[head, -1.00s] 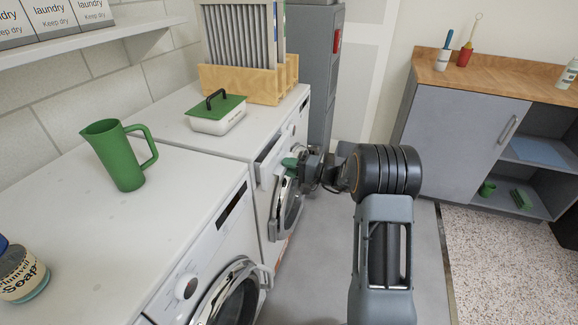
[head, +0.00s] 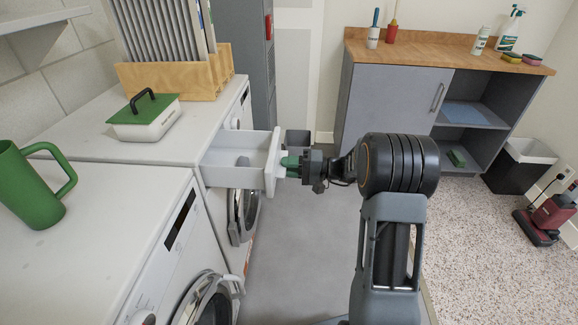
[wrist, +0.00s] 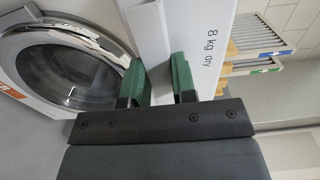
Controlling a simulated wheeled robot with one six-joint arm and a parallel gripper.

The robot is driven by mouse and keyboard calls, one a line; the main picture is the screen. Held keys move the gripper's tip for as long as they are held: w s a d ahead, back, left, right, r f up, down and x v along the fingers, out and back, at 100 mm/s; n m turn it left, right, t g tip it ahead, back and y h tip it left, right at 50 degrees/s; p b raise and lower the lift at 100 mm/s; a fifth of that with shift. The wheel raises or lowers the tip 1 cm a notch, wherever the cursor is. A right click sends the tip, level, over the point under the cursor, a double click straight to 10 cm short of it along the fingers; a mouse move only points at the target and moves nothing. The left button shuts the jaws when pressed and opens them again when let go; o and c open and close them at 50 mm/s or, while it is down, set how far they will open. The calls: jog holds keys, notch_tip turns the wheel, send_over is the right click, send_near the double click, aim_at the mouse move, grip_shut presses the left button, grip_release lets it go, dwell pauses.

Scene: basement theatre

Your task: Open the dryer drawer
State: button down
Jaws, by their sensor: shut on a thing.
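The dryer (head: 190,140) is the farther white machine, with its round door (head: 243,212) below the drawer. The dryer drawer (head: 271,168) stands pulled out of the front toward the right, and its open inside shows from above. My gripper (head: 289,164) is at the drawer's front, its green fingertips shut on the drawer handle, which is mostly hidden by the fingers. In the wrist view my gripper (wrist: 158,82) has its fingers either side of a white piece of the drawer front. White panelling there reads "8 kg dry".
A nearer white machine (head: 110,195) bears a green jug (head: 30,190). A green-lidded box (head: 145,118) and a wooden rack (head: 170,80) of panels stand on the dryer. A grey cabinet (head: 390,105) stands at the back. The floor (head: 315,240) right of the machines is clear.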

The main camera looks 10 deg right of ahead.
jog(key=shift+s+f, duration=0.1)
jog(key=shift+f, duration=0.25)
jog(key=c, duration=1.2)
grip_release()
jog(key=shift+o, duration=1)
jog(key=shift+r, duration=0.15)
jog(key=p+v, duration=0.2)
jog(key=v, duration=1.1)
jog(key=shift+d, duration=0.35)
